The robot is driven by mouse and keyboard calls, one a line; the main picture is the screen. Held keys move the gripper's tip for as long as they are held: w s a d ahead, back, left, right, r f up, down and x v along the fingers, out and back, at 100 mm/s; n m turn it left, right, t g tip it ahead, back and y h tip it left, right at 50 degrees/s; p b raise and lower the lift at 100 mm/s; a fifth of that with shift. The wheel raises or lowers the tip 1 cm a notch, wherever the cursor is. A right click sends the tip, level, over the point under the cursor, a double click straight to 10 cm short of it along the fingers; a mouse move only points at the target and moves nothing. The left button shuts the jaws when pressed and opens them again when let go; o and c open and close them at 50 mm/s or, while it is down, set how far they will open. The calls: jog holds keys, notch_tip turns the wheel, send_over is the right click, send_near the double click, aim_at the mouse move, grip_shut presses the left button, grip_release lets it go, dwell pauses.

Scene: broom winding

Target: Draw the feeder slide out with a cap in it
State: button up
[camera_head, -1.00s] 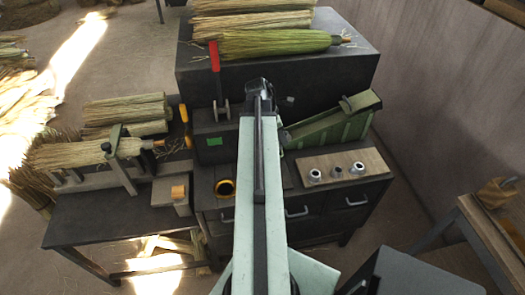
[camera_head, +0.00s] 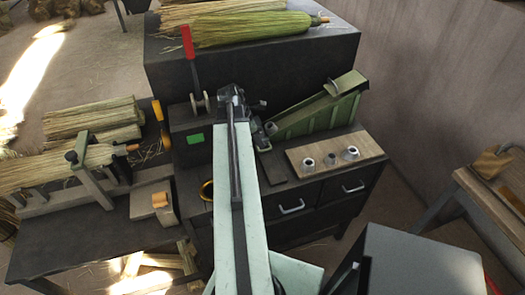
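The green feeder (camera_head: 315,112) is a sloped chute on the bench, just right of my gripper (camera_head: 238,97). Its low end points left toward my arm. A small round grey piece (camera_head: 271,128) shows at that low end; I cannot tell if it is a cap. A dark flat strip (camera_head: 271,166) lies below the low end; I cannot tell if it is the slide. My gripper is at the far end of my pale arm, left of the feeder and apart from its chute. Its fingers are too small and dark to read.
A wooden board (camera_head: 335,155) with three metal caps (camera_head: 331,160) lies in front of the feeder. A red-handled lever (camera_head: 188,42) stands left of my gripper. Brooms (camera_head: 250,28) lie on the dark block behind. A broom in a clamp (camera_head: 85,165) is at left.

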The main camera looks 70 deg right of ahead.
aim_at(265, 150)
jog(key=b+x, duration=0.3)
jog(key=x, duration=0.2)
jog(key=shift+r, duration=0.1)
grip_shut()
dwell(1.2)
